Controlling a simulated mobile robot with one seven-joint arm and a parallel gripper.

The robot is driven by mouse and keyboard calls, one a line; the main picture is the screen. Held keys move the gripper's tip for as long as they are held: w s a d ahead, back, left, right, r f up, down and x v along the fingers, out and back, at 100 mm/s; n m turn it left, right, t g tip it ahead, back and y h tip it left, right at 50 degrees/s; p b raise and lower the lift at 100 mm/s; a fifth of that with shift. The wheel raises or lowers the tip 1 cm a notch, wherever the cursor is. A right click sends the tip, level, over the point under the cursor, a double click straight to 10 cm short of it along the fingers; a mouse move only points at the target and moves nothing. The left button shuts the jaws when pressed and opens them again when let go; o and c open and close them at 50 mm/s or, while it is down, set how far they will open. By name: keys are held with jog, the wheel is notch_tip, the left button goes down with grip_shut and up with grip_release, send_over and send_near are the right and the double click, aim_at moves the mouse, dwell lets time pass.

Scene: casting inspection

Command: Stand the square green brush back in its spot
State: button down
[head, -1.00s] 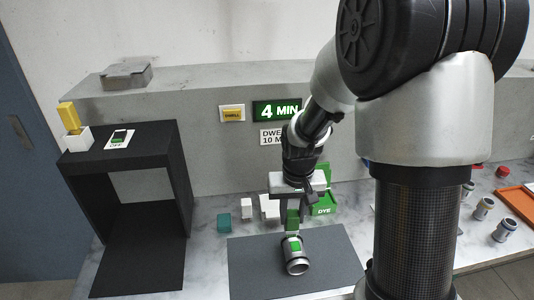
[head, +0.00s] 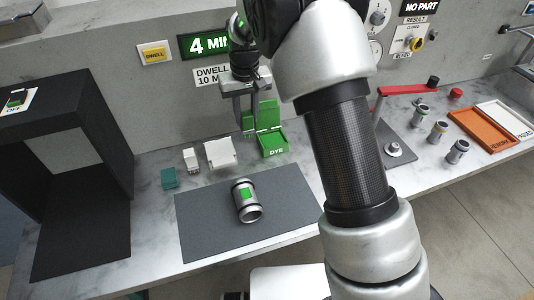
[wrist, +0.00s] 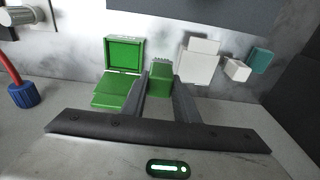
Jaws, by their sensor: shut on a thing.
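My gripper (head: 247,122) hangs near the back wall, beside the open green dye box (head: 274,142). In the wrist view its fingers (wrist: 160,92) are shut on the square green brush (wrist: 160,79), which is held between the fingertips. In the head view the brush cannot be clearly told from the fingers and the green lid behind. The dye box also shows in the wrist view (wrist: 123,54), next to the brush, with its lid open. The brush's spot cannot be made out for certain.
A metal casting (head: 246,204) with a green patch lies on the dark mat (head: 290,205). A white holder (head: 220,154), a small white block (head: 191,160) and a teal block (head: 169,178) stand left of the dye box. A black booth (head: 95,125) stands at the left.

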jog(key=shift+w+a, duration=0.1)
jog(key=shift+w, duration=0.05)
jog(key=shift+f, duration=4.75)
jog(key=shift+f, duration=0.1)
jog(key=shift+f, duration=0.15)
jog(key=c, duration=1.4)
grip_release()
jog(key=r, duration=0.6)
jog(key=s+r, duration=0.1)
jog(key=r, duration=0.4)
jog(key=d+r, duration=0.1)
jog(key=r, duration=0.5)
jog(key=shift+s+r, duration=0.2)
jog(key=shift+r, duration=0.1)
